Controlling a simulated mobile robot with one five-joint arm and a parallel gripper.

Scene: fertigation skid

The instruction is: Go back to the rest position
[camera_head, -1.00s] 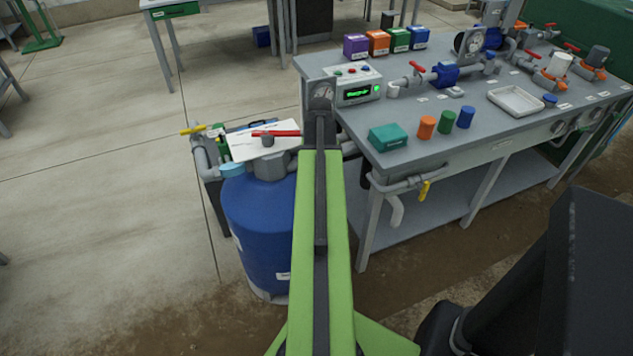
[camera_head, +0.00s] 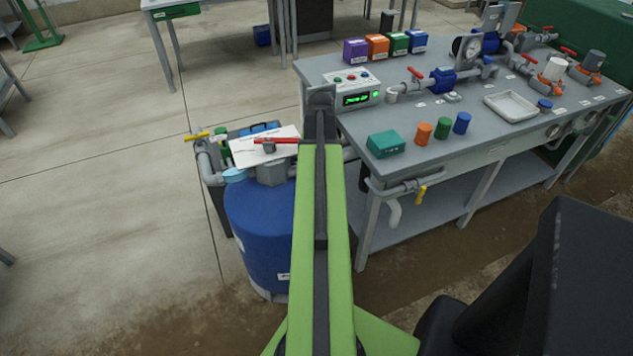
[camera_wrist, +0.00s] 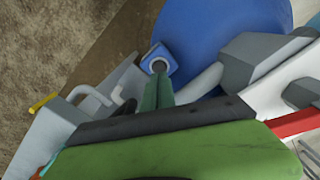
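My green and dark grey arm (camera_head: 321,220) reaches forward through the middle of the head view. Its dark end (camera_head: 321,98) stands in front of the bench's left edge, right of the blue drum (camera_head: 262,225). In the wrist view, a green part of my own body with a black edge (camera_wrist: 180,150) fills the bottom. The wrist view also shows the drum (camera_wrist: 220,35) at the top.
The bench (camera_head: 470,150) on the right carries bottles, a teal box (camera_head: 386,144), a tray (camera_head: 511,106), valves and a display (camera_head: 356,99). Open floor (camera_head: 100,220) extends to the left.

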